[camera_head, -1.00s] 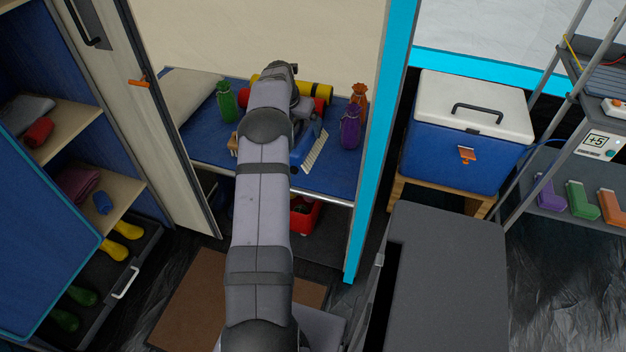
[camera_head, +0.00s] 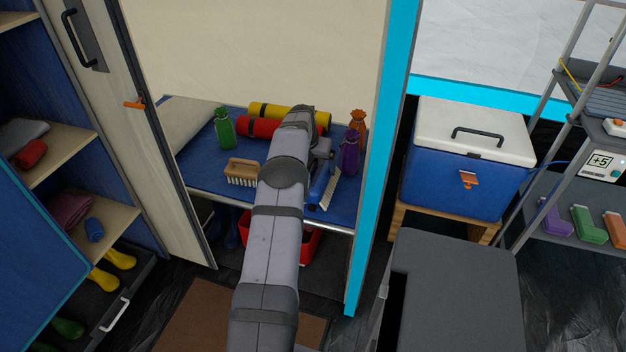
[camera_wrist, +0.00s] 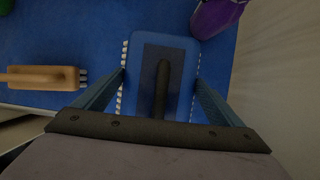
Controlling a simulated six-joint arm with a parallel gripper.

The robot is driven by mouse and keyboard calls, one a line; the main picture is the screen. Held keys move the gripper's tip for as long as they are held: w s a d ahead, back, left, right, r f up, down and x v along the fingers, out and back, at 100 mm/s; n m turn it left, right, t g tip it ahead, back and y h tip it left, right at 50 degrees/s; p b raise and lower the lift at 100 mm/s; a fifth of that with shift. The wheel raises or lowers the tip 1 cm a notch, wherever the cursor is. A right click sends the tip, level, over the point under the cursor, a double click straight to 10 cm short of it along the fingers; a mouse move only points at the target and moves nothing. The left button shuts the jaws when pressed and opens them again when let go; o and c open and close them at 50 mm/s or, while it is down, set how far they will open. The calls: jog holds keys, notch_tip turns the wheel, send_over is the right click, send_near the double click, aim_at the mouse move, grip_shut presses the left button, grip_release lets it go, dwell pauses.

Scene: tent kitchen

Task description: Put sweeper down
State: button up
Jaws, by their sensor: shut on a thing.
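The sweeper (camera_head: 322,186) is a blue brush with white bristles, at the right part of the blue shelf, partly hidden behind my arm. In the wrist view the sweeper (camera_wrist: 178,52) shows a blue body, a dark inset panel with a dark handle, and bristles along both sides. My gripper (camera_wrist: 160,88) is shut on the sweeper, with one finger on each side. In the head view my gripper (camera_head: 320,160) is low over the shelf. I cannot tell whether the bristles touch the shelf surface (camera_head: 200,155).
A wooden brush (camera_head: 241,170) lies left of the sweeper. A purple bottle (camera_head: 349,155) and an orange one (camera_head: 357,120) stand close on its right. Red (camera_head: 258,127) and yellow (camera_head: 262,109) rolls and a green bottle (camera_head: 223,130) are behind. Blue shelf is bare around the wooden brush.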

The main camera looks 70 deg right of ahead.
aim_at(313, 176)
jog(key=shift+f+b, duration=0.6)
jog(key=shift+f, duration=1.8)
jog(key=shift+f, duration=0.1)
jog(key=o, duration=1)
jog(key=shift+f, duration=0.15)
jog(key=p+v, duration=0.2)
jog(key=v, duration=1)
jog(key=shift+p, duration=0.35)
